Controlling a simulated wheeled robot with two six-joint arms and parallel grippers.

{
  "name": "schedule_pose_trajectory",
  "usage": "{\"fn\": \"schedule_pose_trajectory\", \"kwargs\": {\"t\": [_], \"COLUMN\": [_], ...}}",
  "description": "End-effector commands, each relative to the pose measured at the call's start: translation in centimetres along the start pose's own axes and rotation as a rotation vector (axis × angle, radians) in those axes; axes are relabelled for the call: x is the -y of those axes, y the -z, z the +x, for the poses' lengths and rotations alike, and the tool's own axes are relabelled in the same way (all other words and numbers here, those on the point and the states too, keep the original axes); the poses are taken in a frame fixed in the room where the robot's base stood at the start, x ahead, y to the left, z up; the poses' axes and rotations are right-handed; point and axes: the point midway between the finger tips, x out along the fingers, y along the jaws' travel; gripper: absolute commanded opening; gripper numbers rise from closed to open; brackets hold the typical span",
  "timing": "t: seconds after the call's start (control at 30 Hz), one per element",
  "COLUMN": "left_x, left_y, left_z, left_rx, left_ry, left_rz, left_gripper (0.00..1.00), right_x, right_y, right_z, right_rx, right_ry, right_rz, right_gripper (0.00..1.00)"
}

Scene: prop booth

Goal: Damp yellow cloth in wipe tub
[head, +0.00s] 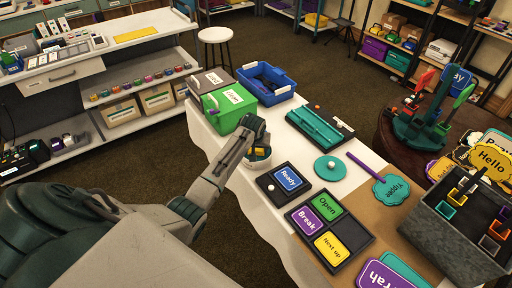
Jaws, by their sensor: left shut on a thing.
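My left gripper (257,147) reaches over the wipe tub, a small white round tub (258,164) at the left edge of the white-covered table. A bit of yellow cloth (261,151) shows right at the gripper's tips, at the tub's mouth. The gripper is shut on the cloth. The gripper and forearm hide most of the cloth and part of the tub, so I cannot tell how deep the cloth sits. My right gripper is not in view.
A green box (229,106) and a blue crate (263,84) stand behind the tub. A dark tray with a blue Ready card (288,178) lies close to its right. A teal disc (330,168) and a sign tray (351,257) lie further right. A grey bin (447,240) stands at right.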

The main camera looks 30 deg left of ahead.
Motion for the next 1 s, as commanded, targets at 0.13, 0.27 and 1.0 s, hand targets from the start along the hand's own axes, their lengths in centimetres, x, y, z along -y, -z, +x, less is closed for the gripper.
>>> {"fn": "schedule_pose_trajectory", "kwargs": {"t": [0.13, 0.27, 1.0], "left_x": [0.01, 0.01, 0.01], "left_y": [-0.06, -0.08, -0.19], "left_z": [0.04, 0.06, 0.19], "left_rx": [0.001, 0.002, 0.003], "left_ry": [0.0, 0.0, 0.0], "left_rz": [0.0, 0.0, 0.0], "left_gripper": [0.43, 0.43, 0.43], "right_x": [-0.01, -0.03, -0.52], "right_y": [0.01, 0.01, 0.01], "right_z": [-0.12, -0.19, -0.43], "right_rx": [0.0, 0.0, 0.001], "right_ry": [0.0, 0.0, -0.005], "right_rz": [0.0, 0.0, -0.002], "right_gripper": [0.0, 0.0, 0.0]}}
